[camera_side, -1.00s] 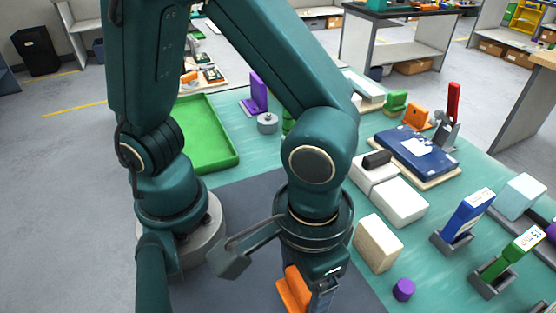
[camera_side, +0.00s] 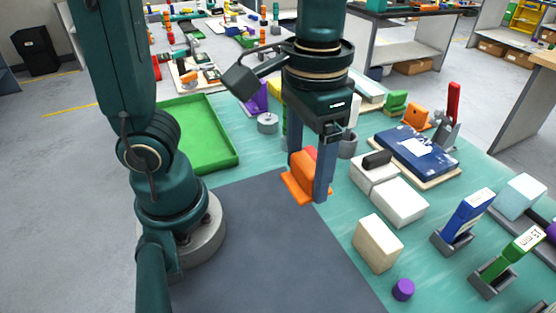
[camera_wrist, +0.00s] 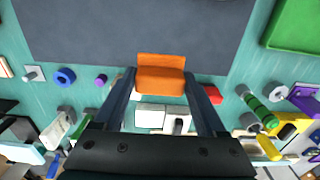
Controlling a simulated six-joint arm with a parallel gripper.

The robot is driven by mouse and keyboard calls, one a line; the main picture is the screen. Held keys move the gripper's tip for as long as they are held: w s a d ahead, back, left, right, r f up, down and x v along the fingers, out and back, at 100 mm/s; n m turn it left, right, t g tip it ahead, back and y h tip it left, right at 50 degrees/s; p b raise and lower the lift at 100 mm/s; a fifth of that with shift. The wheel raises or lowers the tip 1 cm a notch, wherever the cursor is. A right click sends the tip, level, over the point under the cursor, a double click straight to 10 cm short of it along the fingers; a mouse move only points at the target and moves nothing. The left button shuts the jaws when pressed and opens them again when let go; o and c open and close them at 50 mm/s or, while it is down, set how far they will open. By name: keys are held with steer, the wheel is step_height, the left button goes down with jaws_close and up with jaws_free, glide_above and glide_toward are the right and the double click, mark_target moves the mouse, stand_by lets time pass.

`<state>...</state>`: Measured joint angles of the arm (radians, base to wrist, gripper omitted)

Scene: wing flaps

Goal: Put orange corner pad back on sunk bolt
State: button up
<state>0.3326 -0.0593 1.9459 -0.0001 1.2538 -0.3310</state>
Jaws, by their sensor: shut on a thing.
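The orange corner pad (camera_side: 302,181) is a blocky piece with a flat flange. It sits between the two fingers of my gripper (camera_side: 307,178), which is shut on it. In the side view it shows near the far edge of the dark grey mat (camera_side: 270,245); its height above the surface is hard to tell. In the wrist view the pad (camera_wrist: 161,73) is at the fingertips of my gripper (camera_wrist: 161,84), at the mat's edge. I cannot make out a sunk bolt in either view.
White blocks (camera_side: 398,202) and a beige block (camera_side: 377,243) stand right of the gripper. A blue box (camera_side: 415,150) lies behind them. A green tray (camera_side: 205,168) is at left. A red piece (camera_wrist: 213,94) is close to one finger. The mat is clear.

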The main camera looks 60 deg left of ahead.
step_height(320, 180, up, 3)
steer(key=shift+f, duration=0.1)
steer(key=w+a+r+n, duration=0.1)
steer(key=w+a+n, duration=0.7)
steer(key=w+a, duration=0.4)
steer(key=s+a+f+n, duration=0.15)
steer(key=a+n, duration=0.35)
steer(key=a, duration=0.7)
steer(key=s+a+n, duration=0.2)
steer(key=a+n, duration=0.3)
steer(key=a, duration=0.6)
steer(key=shift+s+f, duration=0.15)
steer(key=shift+f, duration=6.25)
